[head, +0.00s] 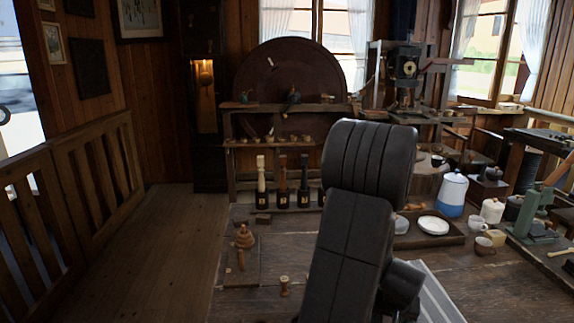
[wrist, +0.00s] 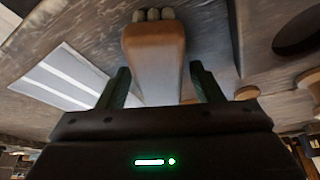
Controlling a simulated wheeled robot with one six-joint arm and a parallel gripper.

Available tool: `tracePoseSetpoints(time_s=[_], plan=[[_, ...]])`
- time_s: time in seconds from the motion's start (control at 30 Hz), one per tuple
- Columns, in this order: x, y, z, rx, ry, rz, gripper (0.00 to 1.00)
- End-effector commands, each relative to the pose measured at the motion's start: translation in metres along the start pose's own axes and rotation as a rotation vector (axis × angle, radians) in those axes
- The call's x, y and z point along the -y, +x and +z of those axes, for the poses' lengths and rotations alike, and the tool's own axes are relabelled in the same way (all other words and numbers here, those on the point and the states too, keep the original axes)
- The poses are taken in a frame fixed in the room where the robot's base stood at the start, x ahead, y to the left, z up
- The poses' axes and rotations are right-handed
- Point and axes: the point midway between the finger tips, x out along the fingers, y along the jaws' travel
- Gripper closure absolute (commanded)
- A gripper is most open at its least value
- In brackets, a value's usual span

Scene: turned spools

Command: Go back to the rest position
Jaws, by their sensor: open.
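My gripper (wrist: 160,70) shows in the wrist view with its two dark green fingers apart. A brown wooden piece with a rounded end (wrist: 153,42) lies beyond and between the fingers in the picture; I cannot tell how far off it is. Turned wooden spools show at the right of the wrist view, a small one (wrist: 247,93) and one at the edge (wrist: 312,85). In the head view my arm rises in the middle, and my gripper is not visible there. A small spool (head: 284,286) stands on the bench left of my arm.
A stacked turned wooden piece (head: 244,238) stands on a board at the bench's left. Three dark-based handled tools (head: 282,185) stand behind. A striped cloth (head: 436,296) lies beside my arm.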

Motion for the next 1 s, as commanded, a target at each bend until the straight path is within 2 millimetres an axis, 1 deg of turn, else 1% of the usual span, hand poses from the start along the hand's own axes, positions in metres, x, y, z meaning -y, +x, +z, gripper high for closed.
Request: tracePoseSetpoints(time_s=[0.1,0.23,0.4,0.67,0.77,0.87,0.97,1.0], plan=[[0.0,-0.016,-0.007,-0.005,-0.003,0.001,0.4],[0.0,-0.025,-0.01,-0.003,-0.001,0.0,0.4],[0.0,-0.03,-0.012,-0.002,-0.002,0.0,0.4],[0.0,-0.03,-0.012,-0.001,-0.001,0.0,0.4],[0.0,-0.027,-0.011,0.0,-0.001,0.0,0.4],[0.0,-0.019,-0.007,0.001,0.0,-0.001,0.4],[0.0,-0.006,-0.001,0.003,-0.001,-0.001,0.4],[0.0,0.002,0.002,0.003,0.0,0.0,0.4]])
